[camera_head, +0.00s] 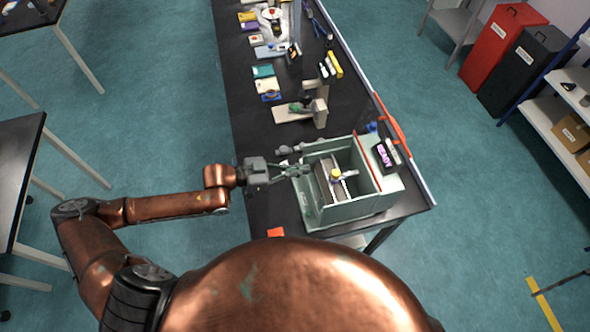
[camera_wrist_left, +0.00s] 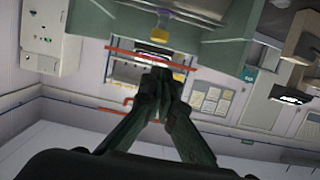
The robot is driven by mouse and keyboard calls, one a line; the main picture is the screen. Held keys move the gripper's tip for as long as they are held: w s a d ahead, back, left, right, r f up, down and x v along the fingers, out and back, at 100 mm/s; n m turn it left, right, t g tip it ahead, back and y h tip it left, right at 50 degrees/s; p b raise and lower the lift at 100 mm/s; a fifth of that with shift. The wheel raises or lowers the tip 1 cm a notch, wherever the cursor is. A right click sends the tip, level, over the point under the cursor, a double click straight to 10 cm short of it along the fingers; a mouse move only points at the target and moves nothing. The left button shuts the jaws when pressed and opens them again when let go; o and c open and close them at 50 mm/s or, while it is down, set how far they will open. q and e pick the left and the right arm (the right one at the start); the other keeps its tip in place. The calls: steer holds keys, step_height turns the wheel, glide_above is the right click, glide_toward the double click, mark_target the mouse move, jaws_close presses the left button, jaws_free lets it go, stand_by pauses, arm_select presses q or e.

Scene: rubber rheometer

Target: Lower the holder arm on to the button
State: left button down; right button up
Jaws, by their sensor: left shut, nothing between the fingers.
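The rheometer (camera_head: 313,213) is a pale green open-topped box at the near end of the black bench. Inside it is a light-coloured part with a yellow knob (camera_head: 336,174), which may be the holder arm; I cannot tell for sure. A yellow part (camera_wrist_left: 160,34) also shows at the top of the left wrist view. I cannot make out the button. My left gripper (camera_head: 303,170) is at the rheometer's left side, apart from the yellow knob. In the left wrist view its fingers (camera_wrist_left: 157,82) are closed together and empty. My right gripper is out of view.
A dark display (camera_head: 387,154) with pink lettering stands on the rheometer's right side. A beige stand (camera_head: 319,112) and several small items occupy the bench (camera_head: 262,208) further back. An orange square (camera_head: 276,232) lies at the near left edge. The bench left of the rheometer is mostly bare.

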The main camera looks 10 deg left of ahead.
arm_select(q)
steer(key=shift+v, duration=1.15)
